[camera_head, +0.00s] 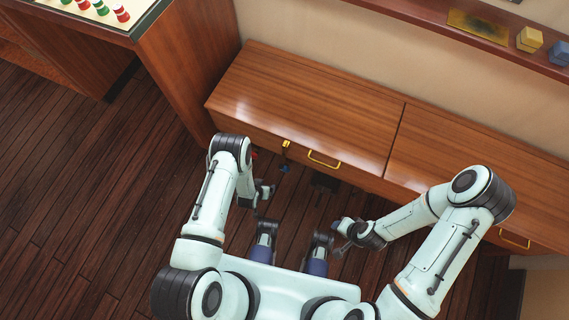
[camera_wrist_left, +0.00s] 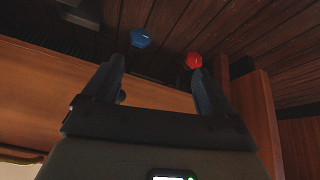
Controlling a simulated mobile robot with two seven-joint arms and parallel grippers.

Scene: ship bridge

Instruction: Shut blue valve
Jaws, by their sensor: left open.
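The blue valve (camera_head: 284,168) shows as a small blue handle below the front edge of the wooden desk. It also shows in the left wrist view (camera_wrist_left: 140,38), beyond the gap between the fingers and nearer the left finger. A red valve (camera_wrist_left: 194,61) lies just past the tip of the right finger in that view; whether they touch is unclear. In the head view the red valve (camera_head: 254,155) is mostly hidden behind my left arm. My left gripper (camera_head: 266,189) is open and empty, close to both valves. My right gripper (camera_head: 344,234) is farther right, away from the valves; its fingers are unclear.
The wooden desk (camera_head: 310,100) with a yellow drawer handle (camera_head: 324,160) overhangs the valve area. A tall wooden console (camera_head: 185,60) stands at the left. A shelf (camera_head: 440,16) holds a yellow block (camera_head: 529,39) and a blue-grey block. The plank floor (camera_head: 80,200) at left is clear.

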